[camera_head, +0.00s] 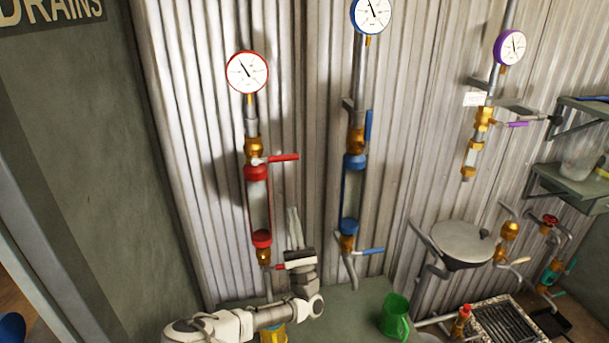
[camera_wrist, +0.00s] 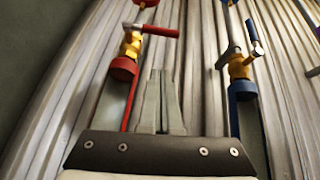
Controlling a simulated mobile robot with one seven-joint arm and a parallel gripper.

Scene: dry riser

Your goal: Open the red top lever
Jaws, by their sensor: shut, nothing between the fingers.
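The red top lever (camera_head: 283,158) sticks out to the right, roughly level, from the brass valve (camera_head: 254,148) on the red-banded pipe. In the wrist view the red lever (camera_wrist: 151,29) lies at the upper left, above and left of the fingertips. My gripper (camera_head: 292,212) is below the lever, in front of the corrugated wall, pointing up. Its fingers are shut together with nothing between them, as the wrist view (camera_wrist: 160,75) also shows. It is apart from the lever. A lower red lever (camera_head: 277,267) is partly hidden behind my gripper's body.
A blue-banded pipe (camera_head: 351,194) with an upright upper blue lever (camera_head: 369,125) and a lower blue lever (camera_head: 372,251) stands to the right. A red-rimmed gauge (camera_head: 247,72) is above the red lever. A green mug (camera_head: 394,315) stands low on the right. Bare wall lies between the two pipes.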

